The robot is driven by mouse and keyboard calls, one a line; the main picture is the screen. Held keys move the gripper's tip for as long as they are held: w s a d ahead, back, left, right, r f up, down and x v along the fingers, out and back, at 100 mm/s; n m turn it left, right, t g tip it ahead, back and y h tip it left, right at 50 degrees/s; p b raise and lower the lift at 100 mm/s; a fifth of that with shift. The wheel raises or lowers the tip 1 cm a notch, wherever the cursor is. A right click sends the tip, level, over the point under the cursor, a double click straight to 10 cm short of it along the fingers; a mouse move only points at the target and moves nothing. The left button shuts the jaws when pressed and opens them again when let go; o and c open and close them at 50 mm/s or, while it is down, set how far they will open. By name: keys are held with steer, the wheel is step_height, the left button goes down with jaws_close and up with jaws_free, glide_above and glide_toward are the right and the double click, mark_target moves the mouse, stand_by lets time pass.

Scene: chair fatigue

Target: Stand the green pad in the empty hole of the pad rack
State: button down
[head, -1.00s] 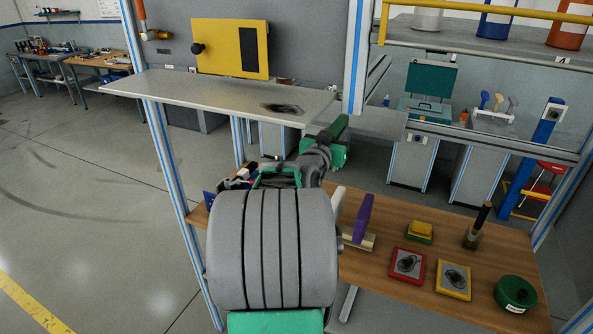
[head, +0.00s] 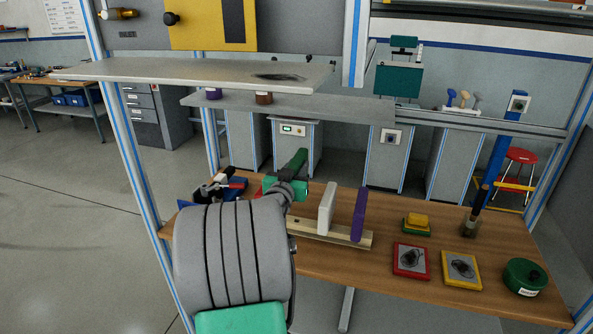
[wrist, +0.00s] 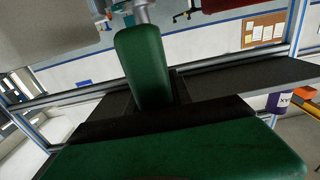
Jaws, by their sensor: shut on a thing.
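The dark green pad (head: 297,160) is held up in my gripper (head: 288,184), tilted, above the left part of the work table. It also shows in the wrist view (wrist: 142,65), rising from the gripper. My gripper is shut on it; its fingertips are hard to make out in the head view. The pad rack (head: 358,239) is a pale wooden bar on the table, right of my gripper. A white pad (head: 326,208) and a purple pad (head: 359,214) stand upright in it. My arm hides the rack's left end, and I cannot make out the empty hole.
A grey shelf (head: 200,74) hangs above the table at left. On the wooden table (head: 385,285), right of the rack, lie a red-framed tile (head: 411,261), a yellow-framed tile (head: 461,269), a yellow-and-green block (head: 416,223) and a round green tin (head: 525,277).

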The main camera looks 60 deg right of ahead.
steer(key=shift+a+b, duration=0.15)
steer(key=shift+b, duration=0.35)
steer(key=shift+f+b, duration=0.25)
steer(key=shift+b, duration=0.15)
step_height(320, 180, down, 5)
steer(key=b, duration=0.5)
steer(key=shift+f+b, duration=0.1)
steer(key=shift+b, duration=0.2)
steer(key=shift+b, duration=1.2)
stand_by(0.4)
steer(key=shift+f+b, duration=2)
steer(key=shift+b, duration=0.35)
steer(key=c, duration=1.4)
jaws_free()
steer(key=shift+a, duration=0.1)
steer(key=o, duration=0.4)
steer(key=shift+c, duration=0.2)
steer(key=shift+f, duration=0.1)
